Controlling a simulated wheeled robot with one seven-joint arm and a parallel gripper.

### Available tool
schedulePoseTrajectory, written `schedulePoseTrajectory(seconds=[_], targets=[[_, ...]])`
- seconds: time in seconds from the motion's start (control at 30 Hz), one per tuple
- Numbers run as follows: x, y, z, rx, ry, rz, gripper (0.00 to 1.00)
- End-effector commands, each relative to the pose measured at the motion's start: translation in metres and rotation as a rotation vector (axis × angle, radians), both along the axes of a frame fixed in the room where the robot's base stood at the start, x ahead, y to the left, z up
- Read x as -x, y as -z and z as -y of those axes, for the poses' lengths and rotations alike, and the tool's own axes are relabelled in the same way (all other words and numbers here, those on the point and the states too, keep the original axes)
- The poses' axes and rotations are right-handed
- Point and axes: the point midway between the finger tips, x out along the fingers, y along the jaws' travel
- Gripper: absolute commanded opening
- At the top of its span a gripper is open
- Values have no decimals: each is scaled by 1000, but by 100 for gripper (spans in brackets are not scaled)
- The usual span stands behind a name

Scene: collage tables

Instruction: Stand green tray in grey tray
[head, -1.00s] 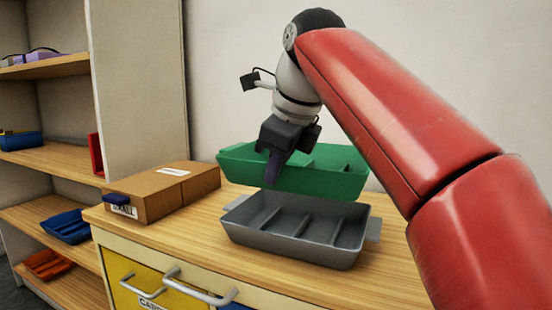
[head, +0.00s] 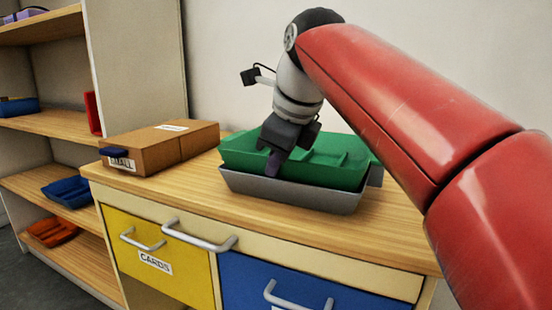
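The green tray (head: 315,173) sits low in the grey tray (head: 300,194), roughly level, with its upper part showing above the grey rim. I cannot tell whether it rests on the grey tray's floor. The grey tray stands on the wooden cabinet top, and its inside is hidden by the green tray. My gripper (head: 273,163) points down at the near left side of the green tray, with a finger outside the near wall. The other finger is hidden, and the gripper seems shut on that wall.
A cardboard box (head: 155,148) stands on the cabinet top (head: 190,199) to the left. Below are a yellow drawer (head: 150,262) marked CARDS and a blue drawer (head: 300,285). A shelf unit (head: 50,125) with several small trays stands at the left. The front strip of the top is clear.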

Motion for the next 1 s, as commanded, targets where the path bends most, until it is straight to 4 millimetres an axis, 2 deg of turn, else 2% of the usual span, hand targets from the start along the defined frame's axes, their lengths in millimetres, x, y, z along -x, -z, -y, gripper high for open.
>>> schedulePoseTrajectory(seconds=[0.03,0.37,0.5,0.6,1.0], targets=[[-1,6,0,4,0,-8,0],[-2,11,1,9,2,-16,0],[-3,12,2,9,3,-19,19],[-2,12,2,11,2,-21,29],[-2,13,1,10,2,-22,29]])
